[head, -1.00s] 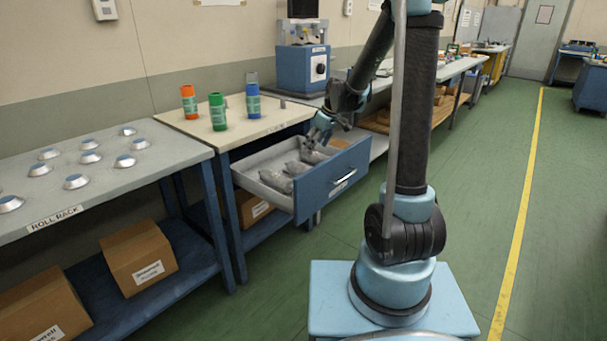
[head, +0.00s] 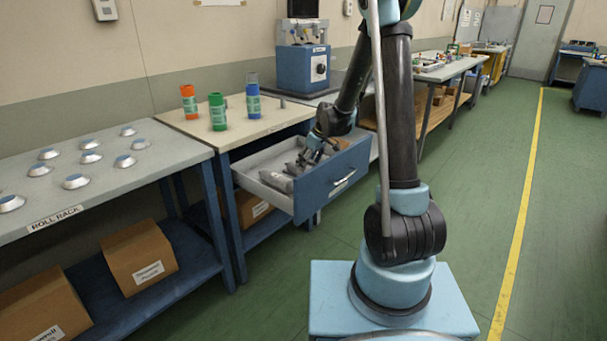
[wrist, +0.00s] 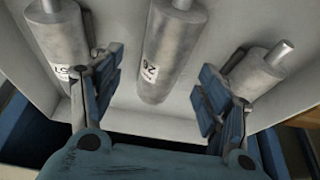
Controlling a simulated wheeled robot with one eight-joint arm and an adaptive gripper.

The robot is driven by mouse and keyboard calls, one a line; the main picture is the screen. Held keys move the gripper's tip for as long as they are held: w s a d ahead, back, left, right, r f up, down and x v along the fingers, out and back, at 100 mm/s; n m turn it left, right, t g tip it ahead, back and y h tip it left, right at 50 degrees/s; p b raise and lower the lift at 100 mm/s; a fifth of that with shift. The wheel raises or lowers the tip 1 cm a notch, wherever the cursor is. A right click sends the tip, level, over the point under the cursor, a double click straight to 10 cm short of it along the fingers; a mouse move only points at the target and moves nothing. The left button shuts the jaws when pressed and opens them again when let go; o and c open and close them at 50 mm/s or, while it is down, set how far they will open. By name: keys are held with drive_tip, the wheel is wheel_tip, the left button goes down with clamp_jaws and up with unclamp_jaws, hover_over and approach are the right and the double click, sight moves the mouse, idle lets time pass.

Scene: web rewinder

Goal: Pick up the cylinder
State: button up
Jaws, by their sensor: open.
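Three grey metal cylinders lie side by side in the open drawer. In the wrist view they are a left cylinder (wrist: 62,42) with a partly hidden label, a middle cylinder (wrist: 168,50) with a white label, and a right cylinder (wrist: 258,72). My gripper (wrist: 160,76) is open and empty, its two fingers apart on either side of the middle cylinder. The left finger partly covers the left cylinder, and the right finger is beside the right cylinder. In the head view my gripper (head: 308,158) is down at the drawer and hides part of the cylinders.
The blue-fronted drawer (head: 335,185) sticks out from a bench (head: 170,112) carrying orange (head: 188,98), green (head: 217,112) and blue (head: 253,103) containers. A roll rack table (head: 90,190) stands at the left. The green floor at the right is clear.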

drive_tip(key=shift+x, duration=2.1)
drive_tip(key=shift+s+a, duration=0.1)
drive_tip(key=shift+a, duration=0.1)
clamp_jaws()
